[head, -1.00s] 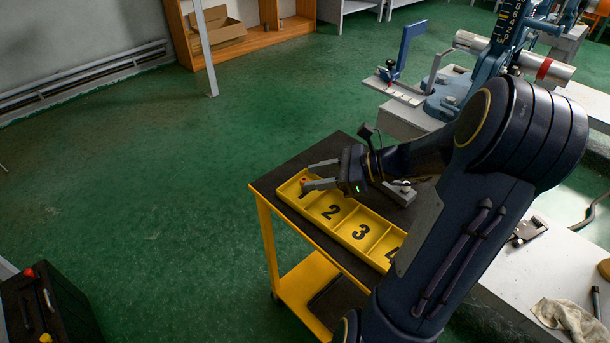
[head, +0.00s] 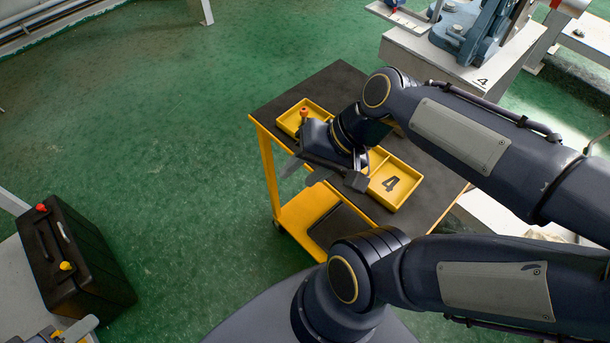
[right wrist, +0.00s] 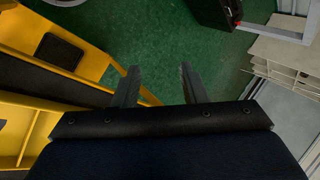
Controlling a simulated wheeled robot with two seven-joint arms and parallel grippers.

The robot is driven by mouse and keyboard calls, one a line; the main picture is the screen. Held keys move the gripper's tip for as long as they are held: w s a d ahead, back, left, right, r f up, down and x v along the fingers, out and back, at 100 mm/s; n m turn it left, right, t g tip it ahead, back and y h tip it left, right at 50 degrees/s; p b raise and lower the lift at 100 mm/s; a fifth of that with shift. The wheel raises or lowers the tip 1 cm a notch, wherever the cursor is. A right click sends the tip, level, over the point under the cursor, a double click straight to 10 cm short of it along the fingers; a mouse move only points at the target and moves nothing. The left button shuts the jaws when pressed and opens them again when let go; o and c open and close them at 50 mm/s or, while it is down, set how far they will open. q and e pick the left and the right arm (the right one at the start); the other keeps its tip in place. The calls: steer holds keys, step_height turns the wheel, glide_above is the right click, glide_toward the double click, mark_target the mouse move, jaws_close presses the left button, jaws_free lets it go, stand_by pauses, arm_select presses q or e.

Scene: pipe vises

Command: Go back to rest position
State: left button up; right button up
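My right gripper (head: 305,172) hangs over the near edge of the yellow cart (head: 268,170), in front of the numbered tray. Its two fingers also show in the right wrist view (right wrist: 159,72), spread apart with only green floor and the cart's edge behind them. The gripper is open and empty. The yellow tray (head: 410,173) lies on the cart's dark top. Its compartment 4 is clear to see, while my right arm hides the middle ones. A small orange-red piece (head: 304,112) shows at the tray's far left compartment. My left gripper is not in view.
A blue vise (head: 470,30) on a pale stand (head: 450,68) is at upper right. Green floor left of the cart is free.

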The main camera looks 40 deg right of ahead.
steer(key=n, duration=0.2)
steer(key=s+a+n+h, duration=0.1)
steer(key=n, duration=0.1)
steer(key=n+t, duration=0.1)
steer(key=shift+s+a+f+n+h, duration=0.2)
steer(key=shift+s+f+n+h, duration=0.1)
steer(key=shift+f+n, duration=0.1)
steer(key=shift+r, duration=0.1)
